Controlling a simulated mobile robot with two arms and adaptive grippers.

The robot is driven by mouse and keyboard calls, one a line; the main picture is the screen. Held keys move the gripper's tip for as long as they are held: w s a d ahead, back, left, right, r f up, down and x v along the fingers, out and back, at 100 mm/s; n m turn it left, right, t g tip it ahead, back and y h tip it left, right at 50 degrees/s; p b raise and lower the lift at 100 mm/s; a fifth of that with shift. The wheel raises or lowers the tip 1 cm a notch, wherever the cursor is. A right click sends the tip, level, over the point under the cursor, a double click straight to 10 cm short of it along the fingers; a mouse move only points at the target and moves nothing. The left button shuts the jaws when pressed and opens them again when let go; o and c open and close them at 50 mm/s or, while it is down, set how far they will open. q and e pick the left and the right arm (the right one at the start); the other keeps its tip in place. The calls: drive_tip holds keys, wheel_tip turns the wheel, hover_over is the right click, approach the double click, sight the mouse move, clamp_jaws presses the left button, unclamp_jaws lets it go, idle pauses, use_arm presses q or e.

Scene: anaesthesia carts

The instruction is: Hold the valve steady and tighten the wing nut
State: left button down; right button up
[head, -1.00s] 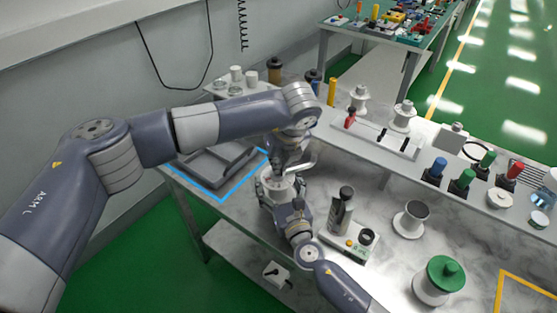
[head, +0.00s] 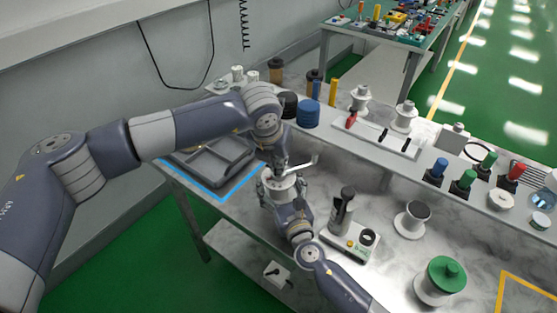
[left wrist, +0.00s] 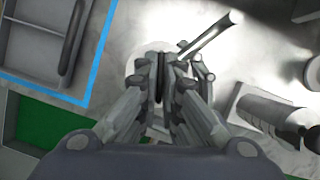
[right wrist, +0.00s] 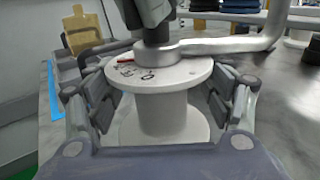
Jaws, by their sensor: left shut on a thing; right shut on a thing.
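The valve is a white spool-shaped body (head: 270,186) standing on the bench, and it fills the middle of the right wrist view (right wrist: 165,115). A grey hub (right wrist: 158,52) with a bent metal pipe (right wrist: 235,45) sits on its top flange. My right gripper (head: 278,190) is shut around the body, one finger on each side. My left gripper (head: 283,168) points down over the valve's top. In the left wrist view its fingers (left wrist: 165,68) are closed on a thin dark piece, apparently the wing nut (left wrist: 159,80); the fingers mostly hide it.
A grey divided tray (head: 215,160) lies inside a blue outline left of the valve. A device with a dark-topped cylinder (head: 343,215) stands close to the right. White spools (head: 412,218) and a green-capped one (head: 440,280) stand farther right. A raised shelf runs behind.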

use_arm(q)
drive_tip(key=m+h, duration=0.1)
drive_tip(key=m, duration=0.1)
drive_tip(key=m+g, duration=0.1)
drive_tip(key=m, duration=0.2)
drive_tip(key=shift+w+a+m+h, duration=0.1)
drive_tip(key=shift+a+m+h, duration=0.05)
drive_tip(key=shift+m+h, duration=0.2)
drive_tip(key=m+g, duration=0.1)
drive_tip(key=m, duration=0.2)
drive_tip(key=m+g+h, duration=0.1)
drive_tip(key=m, duration=0.2)
drive_tip(key=shift+w+g, duration=0.15)
drive_tip(key=shift+g, duration=0.15)
drive_tip(key=m, duration=0.2)
drive_tip(key=m+g, duration=0.1)
drive_tip(key=m, duration=0.1)
drive_tip(key=shift+w+m+g, duration=0.15)
drive_tip(key=shift+m+g, duration=0.15)
drive_tip(key=shift+m, duration=0.05)
use_arm(e)
drive_tip(key=shift+d, duration=0.1)
use_arm(q)
drive_tip(key=shift+w+a+m+g+y, duration=0.1)
drive_tip(key=shift+m+g+y, duration=0.2)
drive_tip(key=shift+m, duration=0.7)
drive_tip(key=shift+w+a+m+g+y, duration=0.1)
drive_tip(key=shift+m+g, duration=0.3)
drive_tip(key=shift+m, duration=0.6)
